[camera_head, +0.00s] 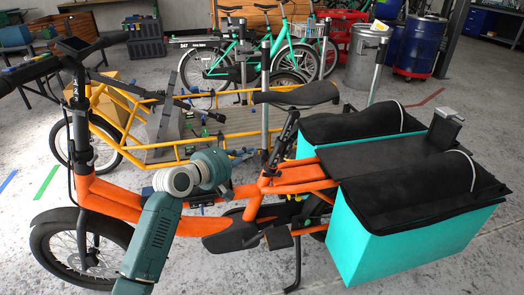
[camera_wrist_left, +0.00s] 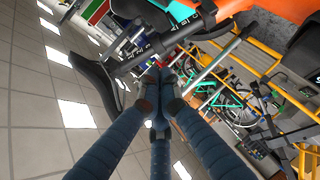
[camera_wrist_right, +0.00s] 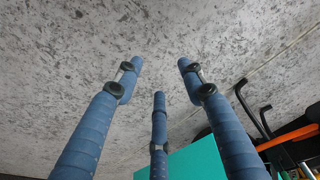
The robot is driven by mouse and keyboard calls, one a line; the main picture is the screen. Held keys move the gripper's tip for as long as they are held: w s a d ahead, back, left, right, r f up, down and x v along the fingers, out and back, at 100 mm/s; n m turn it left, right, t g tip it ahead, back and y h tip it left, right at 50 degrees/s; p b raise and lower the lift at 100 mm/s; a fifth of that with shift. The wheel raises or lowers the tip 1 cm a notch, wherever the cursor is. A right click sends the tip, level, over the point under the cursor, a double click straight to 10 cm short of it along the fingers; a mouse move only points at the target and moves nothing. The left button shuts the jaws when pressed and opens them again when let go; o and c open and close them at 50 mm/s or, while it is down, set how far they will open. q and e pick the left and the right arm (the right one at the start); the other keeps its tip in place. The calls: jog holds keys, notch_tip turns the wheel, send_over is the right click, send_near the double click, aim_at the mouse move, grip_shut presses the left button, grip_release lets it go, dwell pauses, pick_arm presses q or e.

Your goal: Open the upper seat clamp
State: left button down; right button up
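The orange cargo bike (camera_head: 110,198) stands across the front of the head view. Its black saddle (camera_head: 296,94) sits on a dark seat post (camera_head: 286,132). The seat clamp area is small at the foot of the post (camera_head: 270,168); I cannot tell the upper clamp's lever or its state. My left arm reaches up before the bike frame, its wrist left of the seat post; its fingers are not clear there. In the left wrist view my left gripper (camera_wrist_left: 160,78) has its fingertips close together with nothing visible between them. My right gripper (camera_wrist_right: 160,68) is spread and empty above the floor.
Teal panniers (camera_head: 385,240) with black covers hang at the bike's rear. A yellow cargo bike (camera_head: 115,105) stands close behind. Teal bikes (camera_head: 270,50), a metal bin (camera_head: 366,58) and a blue barrel (camera_head: 418,48) are farther back.

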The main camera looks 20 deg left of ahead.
pick_arm(q)
jog(key=w+d+f, duration=0.1)
jog(key=w+d, duration=0.1)
jog(key=w+d+f+b, duration=0.1)
jog(key=w+d, duration=0.1)
jog(key=w, duration=0.1)
jog(key=w+d+f, duration=0.1)
jog(key=w+d, duration=0.1)
jog(key=w, duration=0.1)
jog(key=shift+d+f+b, duration=0.3)
jog(key=shift+b, duration=0.1)
pick_arm(e)
notch_tip(320, 180, up, 7)
jog(key=w, duration=0.1)
jog(key=shift+w, duration=0.3)
pick_arm(q)
jog(key=shift+s, duration=0.1)
